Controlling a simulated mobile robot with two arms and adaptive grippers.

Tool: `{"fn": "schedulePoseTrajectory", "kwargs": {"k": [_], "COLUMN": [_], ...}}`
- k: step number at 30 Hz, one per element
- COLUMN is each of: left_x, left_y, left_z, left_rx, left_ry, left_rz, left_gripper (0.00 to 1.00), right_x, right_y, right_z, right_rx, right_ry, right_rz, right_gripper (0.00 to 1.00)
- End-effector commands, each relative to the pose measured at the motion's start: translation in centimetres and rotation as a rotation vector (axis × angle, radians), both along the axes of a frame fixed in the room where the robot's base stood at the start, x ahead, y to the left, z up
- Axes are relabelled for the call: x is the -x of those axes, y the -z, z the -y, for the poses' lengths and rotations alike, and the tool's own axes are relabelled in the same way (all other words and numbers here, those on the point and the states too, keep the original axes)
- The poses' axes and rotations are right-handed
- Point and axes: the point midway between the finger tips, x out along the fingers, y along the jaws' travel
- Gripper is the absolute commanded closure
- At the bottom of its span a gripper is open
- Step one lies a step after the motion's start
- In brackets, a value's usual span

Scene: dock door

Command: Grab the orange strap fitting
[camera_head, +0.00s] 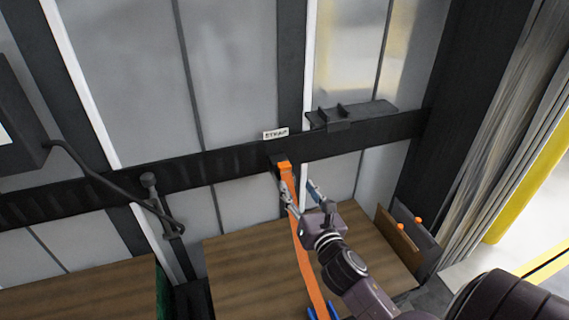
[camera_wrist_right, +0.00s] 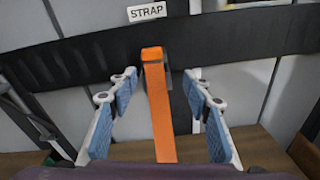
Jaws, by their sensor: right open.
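The orange strap fitting (camera_head: 284,168) is at the top of an orange strap, against the dark horizontal rail, just below a small label. In the right wrist view the fitting (camera_wrist_right: 153,54) is just beyond the fingertips, between them and slightly left of centre, under the label STRAP. The strap hangs down from it. My right gripper (camera_head: 298,188) is open and empty, just below the fitting. In the wrist view its blue-padded fingers (camera_wrist_right: 159,78) stand apart on either side of the strap. My left gripper is not in view.
A dark rail (camera_head: 230,160) crosses the panelled wall, with a black bracket (camera_head: 362,112) on it right of the strap. A black bent rod (camera_head: 115,187) sits at left. A wooden surface (camera_head: 240,265) lies below. Upright boards (camera_head: 402,240) stand at right. Blue parts (camera_head: 323,313) flank the strap's lower end.

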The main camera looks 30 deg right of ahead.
Motion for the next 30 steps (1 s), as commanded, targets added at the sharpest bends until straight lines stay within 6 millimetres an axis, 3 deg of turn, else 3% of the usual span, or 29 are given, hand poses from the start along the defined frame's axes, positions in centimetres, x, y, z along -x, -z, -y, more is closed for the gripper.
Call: {"fn": "schedulePoseTrajectory", "kwargs": {"k": [6, 15, 24, 30], "left_x": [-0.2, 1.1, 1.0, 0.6], "left_y": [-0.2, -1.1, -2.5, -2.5], "left_z": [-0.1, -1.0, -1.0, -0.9], "left_rx": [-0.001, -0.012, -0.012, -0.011], "left_ry": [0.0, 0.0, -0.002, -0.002], "left_rz": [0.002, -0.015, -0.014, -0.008], "left_gripper": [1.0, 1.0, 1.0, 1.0], "right_x": [-1.2, -4.1, -8.0, -8.6], "right_y": [-1.5, -1.7, -1.7, -1.5], "right_z": [0.1, 0.5, 1.0, 1.1], "right_rx": [0.2, 0.204, 0.204, 0.203], "right_ry": [-0.039, -0.039, -0.04, -0.04], "right_rz": [0.011, 0.012, 0.011, 0.01], "right_gripper": [0.55, 0.55, 0.55, 0.55]}}
